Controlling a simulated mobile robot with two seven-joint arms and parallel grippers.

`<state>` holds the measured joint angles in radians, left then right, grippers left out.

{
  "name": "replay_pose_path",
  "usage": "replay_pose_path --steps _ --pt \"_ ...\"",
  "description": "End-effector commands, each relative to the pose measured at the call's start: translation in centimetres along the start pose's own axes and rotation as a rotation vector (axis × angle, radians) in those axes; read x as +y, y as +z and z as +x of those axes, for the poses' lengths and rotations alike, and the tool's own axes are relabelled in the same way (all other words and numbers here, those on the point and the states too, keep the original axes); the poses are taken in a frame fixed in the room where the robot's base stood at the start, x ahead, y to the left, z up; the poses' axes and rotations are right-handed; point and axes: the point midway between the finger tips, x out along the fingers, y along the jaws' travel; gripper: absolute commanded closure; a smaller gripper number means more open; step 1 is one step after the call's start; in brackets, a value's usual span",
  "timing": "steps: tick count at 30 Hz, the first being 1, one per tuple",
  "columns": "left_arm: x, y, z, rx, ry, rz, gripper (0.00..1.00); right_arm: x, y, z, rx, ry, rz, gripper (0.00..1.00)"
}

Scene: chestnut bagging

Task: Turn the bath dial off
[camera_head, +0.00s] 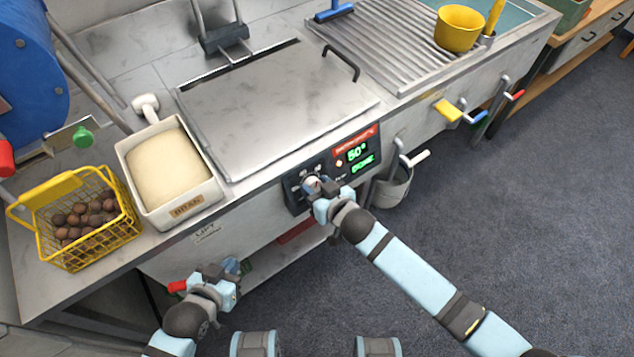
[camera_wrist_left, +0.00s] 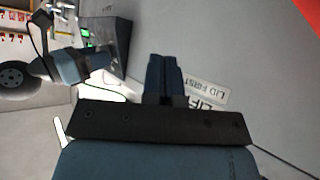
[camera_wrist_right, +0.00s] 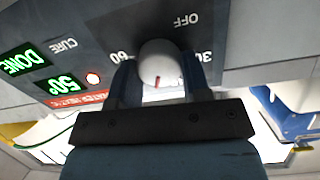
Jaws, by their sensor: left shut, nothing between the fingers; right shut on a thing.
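The bath dial (camera_wrist_right: 160,62) is a pale round knob with a red mark on its lower part in the right wrist view. My right gripper (camera_wrist_right: 157,85) is shut on it, a finger on each side. The labels OFF, 30 and 60 show around the knob, upside down; I cannot tell which one it points to. In the head view the dial (camera_head: 311,184) sits on the dark control panel (camera_head: 358,143), mostly behind my right gripper (camera_head: 318,192). My left gripper (camera_head: 232,266) is shut and empty, low in front of the counter; its fingers show in the left wrist view (camera_wrist_left: 164,76).
The panel display (camera_head: 357,154) reads 50° and DONE in green. A metal lid (camera_head: 270,105) covers the bath above. A bran tray (camera_head: 214,190) and a yellow basket of chestnuts (camera_head: 40,222) stand at left. A bucket (camera_head: 393,186) hangs right of the panel.

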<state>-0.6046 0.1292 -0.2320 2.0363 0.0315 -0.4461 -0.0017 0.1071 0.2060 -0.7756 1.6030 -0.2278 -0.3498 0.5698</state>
Motion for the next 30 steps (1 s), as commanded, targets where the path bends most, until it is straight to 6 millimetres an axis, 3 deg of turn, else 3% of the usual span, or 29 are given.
replay_pose_path --steps 30 --pt "0.2 -1.7 -1.9 0.012 -0.003 0.035 1.00 -0.2 0.2 0.0 0.023 0.034 -0.967 0.80"
